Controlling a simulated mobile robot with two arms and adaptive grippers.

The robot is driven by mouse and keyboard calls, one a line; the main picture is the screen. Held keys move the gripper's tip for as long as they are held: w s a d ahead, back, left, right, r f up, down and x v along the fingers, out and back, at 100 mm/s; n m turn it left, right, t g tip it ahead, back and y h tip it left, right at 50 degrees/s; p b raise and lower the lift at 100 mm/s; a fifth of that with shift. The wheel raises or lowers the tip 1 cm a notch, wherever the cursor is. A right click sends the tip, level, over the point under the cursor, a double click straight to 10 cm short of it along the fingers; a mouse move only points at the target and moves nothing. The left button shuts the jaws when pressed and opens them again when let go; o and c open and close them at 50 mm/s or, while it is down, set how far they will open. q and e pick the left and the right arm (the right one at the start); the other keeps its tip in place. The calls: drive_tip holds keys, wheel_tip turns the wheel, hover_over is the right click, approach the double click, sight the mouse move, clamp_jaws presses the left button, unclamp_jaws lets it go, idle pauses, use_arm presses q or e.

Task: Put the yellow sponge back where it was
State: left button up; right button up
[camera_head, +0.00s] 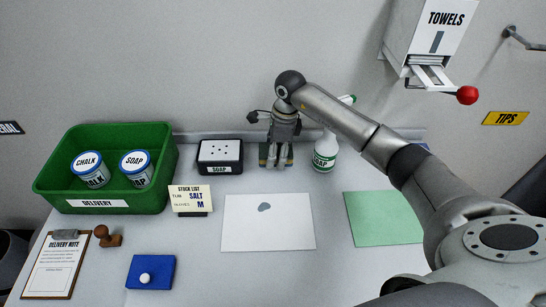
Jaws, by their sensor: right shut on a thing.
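My right gripper (276,158) points down at the back of the bench, between the soap dish and the spray bottle. It is shut on a small block with dull yellowish edges, which looks like the yellow sponge (264,154). The gripper's fingers hide most of it, and I cannot tell whether it touches the bench. A white sheet (240,236) with a grey spot (264,207) lies in front of the gripper. My left gripper is not in view.
A black-and-white soap dish (219,154) stands left of the gripper, and a spray bottle (325,152) stands close on its right. A green delivery crate (150,190), stock list card (188,197), blue pad (163,272) and green mat (383,220) are around. The front middle is clear.

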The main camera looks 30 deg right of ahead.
drive_tip(key=shift+w+d+f, duration=0.15)
drive_tip(key=shift+w+f, duration=0.3)
drive_tip(key=shift+f, duration=0.15)
drive_tip(key=shift+w+d+f, duration=0.15)
drive_tip(key=shift+w+f, duration=0.3)
drive_tip(key=shift+f, duration=0.1)
drive_tip(key=shift+f+p, duration=0.3)
drive_tip(key=shift+p, duration=0.1)
wheel_tip(320, 180, down, 2)
drive_tip(key=shift+w+f+p, duration=0.1)
drive_tip(key=shift+p, duration=0.3)
drive_tip(key=shift+f, duration=0.25)
drive_tip(key=shift+d+f+b, duration=0.1)
drive_tip(key=shift+f+b, duration=0.1)
drive_tip(key=shift+b, duration=0.1)
drive_tip(key=o, duration=1.1)
